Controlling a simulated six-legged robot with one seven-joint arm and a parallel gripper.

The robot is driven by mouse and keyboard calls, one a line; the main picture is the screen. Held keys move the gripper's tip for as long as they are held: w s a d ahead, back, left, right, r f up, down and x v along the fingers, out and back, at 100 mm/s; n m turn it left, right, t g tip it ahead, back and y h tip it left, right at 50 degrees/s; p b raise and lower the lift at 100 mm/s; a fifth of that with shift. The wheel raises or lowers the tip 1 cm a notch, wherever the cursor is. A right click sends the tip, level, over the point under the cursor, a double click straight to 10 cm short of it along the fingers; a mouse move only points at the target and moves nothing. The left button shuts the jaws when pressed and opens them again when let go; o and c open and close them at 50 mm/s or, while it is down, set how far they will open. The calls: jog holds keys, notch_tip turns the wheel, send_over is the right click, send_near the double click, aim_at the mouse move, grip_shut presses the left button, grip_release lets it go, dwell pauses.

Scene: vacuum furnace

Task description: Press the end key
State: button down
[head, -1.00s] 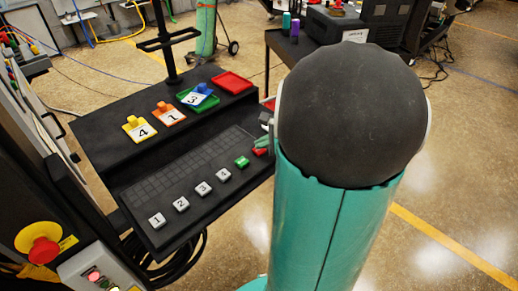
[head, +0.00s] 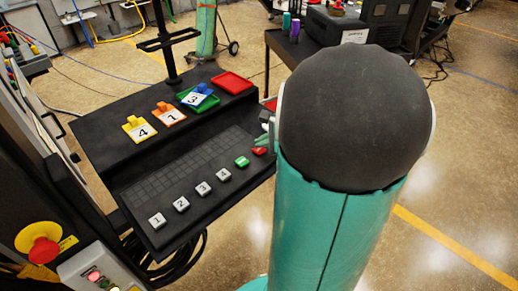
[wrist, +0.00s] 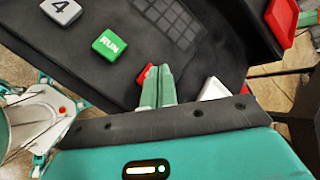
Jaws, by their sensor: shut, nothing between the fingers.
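The console's sloped key panel (head: 165,190) carries a row of keys. White number keys lead to a green RUN key (head: 242,161), which also shows in the wrist view (wrist: 111,45). Beyond it is a red key (head: 260,151), mostly hidden behind my fingers in the wrist view (wrist: 148,72). A white key-like piece (wrist: 214,90) shows right of my fingers in the wrist view. I can read no END label on either. My gripper (wrist: 158,70) is shut and empty, its tips over or beside the red key; contact cannot be told.
Numbered tags on yellow (head: 139,128), orange (head: 169,114) and green holders, and a red tray (head: 232,82), sit on the upper shelf. A black post (head: 166,45) rises behind them. A red emergency button (head: 41,245) is at lower left.

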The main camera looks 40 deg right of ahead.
aim_at(263, 151)
jog(key=shift+r, duration=0.35)
jog(key=shift+r, duration=2.5)
jog(key=s+a+r+n+g+y, duration=0.1)
jog(key=a+r+n+g, duration=0.2)
jog(key=a+n, duration=1)
jog(key=s+a+n+h, duration=0.1)
jog(key=s+a+n, duration=0.3)
jog(key=a, duration=0.3)
jog(key=s+a+r+n+h, duration=0.1)
jog(key=s+a+n+h, duration=0.1)
jog(key=s+a+n, duration=0.2)
jog(key=a+n, duration=0.3)
jog(key=shift+s+a+r, duration=0.2)
jog(key=shift+s, duration=0.05)
